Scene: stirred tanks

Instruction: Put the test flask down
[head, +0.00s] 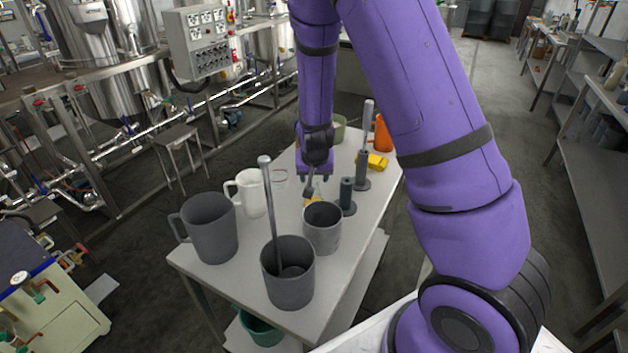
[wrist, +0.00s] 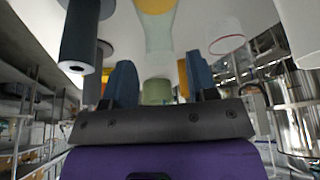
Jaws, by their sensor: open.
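The test flask (head: 314,197) is clear glass with yellow-orange contents and stands on the pale bench, partly hidden behind a grey cup. In the wrist view its clear neck (wrist: 159,38) shows at the top centre, with the yellow contents at the picture's edge. My gripper (head: 311,187) is low over the bench, right at the flask. In the wrist view its two blue fingers (wrist: 161,82) are apart, with nothing clamped between them. Whether either finger touches the neck cannot be told.
Close by stand a grey cup (head: 322,228), a dark cylinder (head: 347,196), a white jug (head: 251,192) and a clear glass (head: 280,178). A grey jug (head: 209,228) and a dark pot (head: 288,285) with a rod stand nearer. A yellow object (head: 376,162) lies farther back.

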